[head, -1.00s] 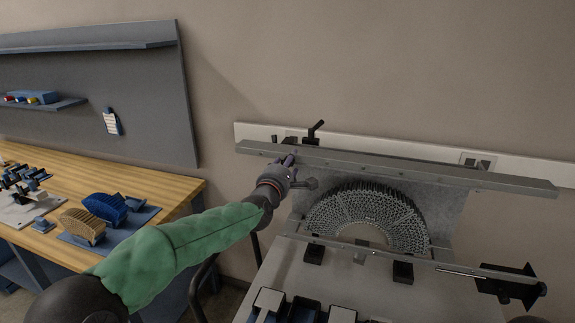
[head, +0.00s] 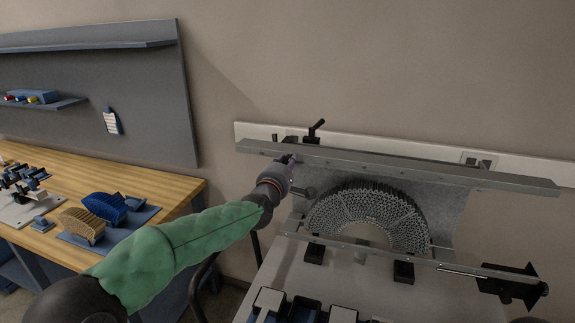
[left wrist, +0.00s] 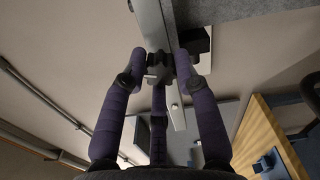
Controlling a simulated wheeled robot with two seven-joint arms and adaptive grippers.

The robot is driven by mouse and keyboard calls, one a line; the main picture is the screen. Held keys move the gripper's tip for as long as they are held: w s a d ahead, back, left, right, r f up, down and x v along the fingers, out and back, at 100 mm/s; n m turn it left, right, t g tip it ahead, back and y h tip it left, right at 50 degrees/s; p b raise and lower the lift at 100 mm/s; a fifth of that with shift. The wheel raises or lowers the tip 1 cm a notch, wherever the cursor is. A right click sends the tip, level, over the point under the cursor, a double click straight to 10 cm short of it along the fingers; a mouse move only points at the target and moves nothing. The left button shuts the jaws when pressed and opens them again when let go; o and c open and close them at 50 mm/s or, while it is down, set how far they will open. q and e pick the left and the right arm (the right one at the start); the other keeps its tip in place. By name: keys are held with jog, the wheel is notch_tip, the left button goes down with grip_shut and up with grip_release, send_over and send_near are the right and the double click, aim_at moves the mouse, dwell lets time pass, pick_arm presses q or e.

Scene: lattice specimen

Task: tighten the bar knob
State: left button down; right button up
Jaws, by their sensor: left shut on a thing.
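The long grey metal bar (head: 400,170) runs across in front of the wall, above the half-round lattice specimen (head: 365,215). My left gripper (head: 291,163) is at the bar's left part, and in the head view it mostly hides what it holds. In the left wrist view the purple fingers of my left gripper (left wrist: 160,62) are closed around a dark lobed knob (left wrist: 158,68), which sits against the bar (left wrist: 152,25). My right gripper is not in view.
A black lever handle (head: 315,130) stands up behind the bar. A lower rail (head: 360,250) with black blocks crosses in front of the specimen. A wooden bench (head: 150,185) with brown and blue curved pieces is at left.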

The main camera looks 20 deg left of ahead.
pick_arm(q)
jog(key=shift+f+m+p, duration=0.2)
jog(key=shift+m+p, duration=2.5)
jog(key=shift+m, duration=6.25)
jog(key=shift+f+m+p, duration=0.15)
jog(key=shift+m+p, duration=2.5)
jog(key=shift+m, duration=6.3)
